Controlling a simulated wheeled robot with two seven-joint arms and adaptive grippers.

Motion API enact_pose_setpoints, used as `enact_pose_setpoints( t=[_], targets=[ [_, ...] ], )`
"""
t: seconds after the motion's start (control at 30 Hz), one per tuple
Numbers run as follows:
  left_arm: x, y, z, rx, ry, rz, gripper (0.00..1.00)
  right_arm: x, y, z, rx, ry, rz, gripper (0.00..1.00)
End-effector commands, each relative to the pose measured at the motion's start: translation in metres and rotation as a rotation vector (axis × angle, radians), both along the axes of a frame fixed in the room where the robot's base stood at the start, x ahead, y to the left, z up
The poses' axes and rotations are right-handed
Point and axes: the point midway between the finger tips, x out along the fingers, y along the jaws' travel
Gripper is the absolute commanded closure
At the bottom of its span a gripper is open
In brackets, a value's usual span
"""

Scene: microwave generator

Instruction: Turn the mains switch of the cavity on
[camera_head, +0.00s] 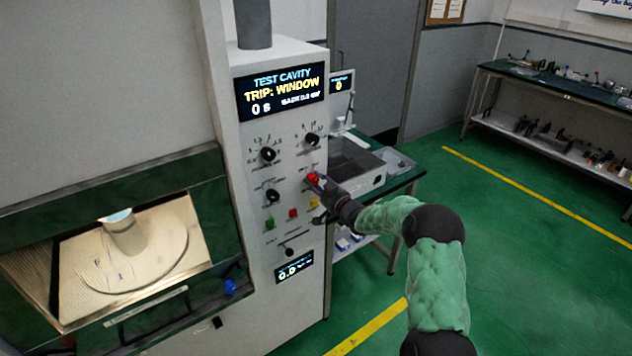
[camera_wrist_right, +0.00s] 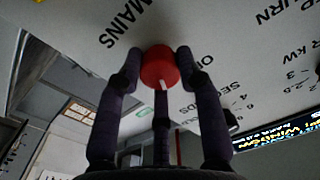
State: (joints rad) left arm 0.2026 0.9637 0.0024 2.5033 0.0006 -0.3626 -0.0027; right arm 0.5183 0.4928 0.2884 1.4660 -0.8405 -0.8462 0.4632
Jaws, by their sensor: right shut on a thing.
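The mains switch (camera_head: 313,179) is a red round knob on the front panel of the test cavity (camera_head: 282,60). In the right wrist view the red knob (camera_wrist_right: 160,68) has a white pointer mark, and the word MAINS is printed beside it. My right gripper (camera_head: 321,184) is at the panel with its dark fingers around the knob. In the wrist view the fingers (camera_wrist_right: 160,75) touch the knob from both sides, with a third finger below it. My left gripper is not in view.
Black knobs (camera_head: 268,154) and small coloured buttons (camera_head: 292,213) sit close by on the panel. The display (camera_head: 281,91) reads TRIP: WINDOW. The cavity's chamber (camera_head: 130,250) is at left, lit inside.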

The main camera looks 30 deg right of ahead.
Motion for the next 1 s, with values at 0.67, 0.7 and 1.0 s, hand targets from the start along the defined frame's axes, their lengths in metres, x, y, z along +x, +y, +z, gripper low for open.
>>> enact_pose_setpoints(
  t=[0.67,0.7,1.0],
  targets=[
    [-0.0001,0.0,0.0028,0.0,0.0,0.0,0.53,-0.0007,0.0015,-0.0053,0.089,0.016,0.002,0.96],
    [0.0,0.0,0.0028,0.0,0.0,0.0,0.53,-0.0007,0.0015,-0.0053,0.089,0.016,0.002,0.96],
    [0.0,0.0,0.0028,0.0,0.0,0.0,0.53,-0.0004,0.0009,-0.003,0.086,0.012,0.001,0.4]
  ],
)
